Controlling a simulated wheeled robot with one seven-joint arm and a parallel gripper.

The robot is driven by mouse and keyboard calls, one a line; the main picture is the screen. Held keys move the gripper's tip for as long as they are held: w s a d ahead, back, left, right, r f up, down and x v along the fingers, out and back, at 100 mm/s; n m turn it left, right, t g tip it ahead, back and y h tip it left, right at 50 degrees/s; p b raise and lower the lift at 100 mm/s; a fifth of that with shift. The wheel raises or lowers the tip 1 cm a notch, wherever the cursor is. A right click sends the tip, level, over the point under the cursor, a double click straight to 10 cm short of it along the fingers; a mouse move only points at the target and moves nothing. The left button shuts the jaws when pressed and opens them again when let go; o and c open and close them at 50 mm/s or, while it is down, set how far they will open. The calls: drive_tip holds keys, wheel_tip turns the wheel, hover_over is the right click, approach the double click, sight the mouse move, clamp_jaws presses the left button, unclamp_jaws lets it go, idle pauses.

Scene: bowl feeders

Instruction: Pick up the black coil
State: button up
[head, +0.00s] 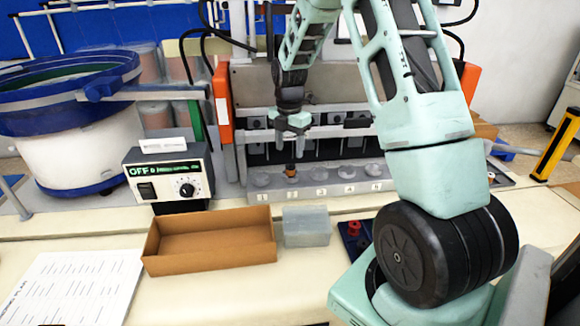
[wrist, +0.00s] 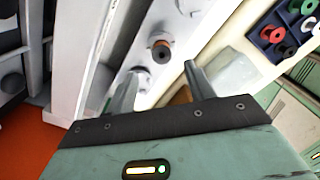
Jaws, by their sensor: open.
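A small dark coil with a copper-brown part (head: 290,171) stands upright on the station numbered 2 of the grey fixture (head: 330,188). It also shows in the wrist view (wrist: 161,53), ahead of the fingers and roughly between them. My gripper (head: 296,146) is open and empty above this coil, apart from it. Both fingers show in the wrist view, with a gap between the fingertips (wrist: 158,76). Another black coil (wrist: 287,51) sits in the dark blue tray at the upper right of the wrist view. In the head view my arm partly hides that tray.
The blue tray (head: 346,242) also holds red, green and white coils. An open cardboard box (head: 210,258) and a grey translucent block (head: 306,227) stand in front of the fixture. A control box (head: 168,172) reading OFF and a blue bowl feeder (head: 70,90) stand at left.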

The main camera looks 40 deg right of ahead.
sight(290, 167)
drive_tip(key=shift+s+f+p, duration=0.15)
drive_tip(key=shift+f+p, duration=1.55)
drive_tip(key=shift+f, duration=1.55)
drive_tip(key=c, duration=1)
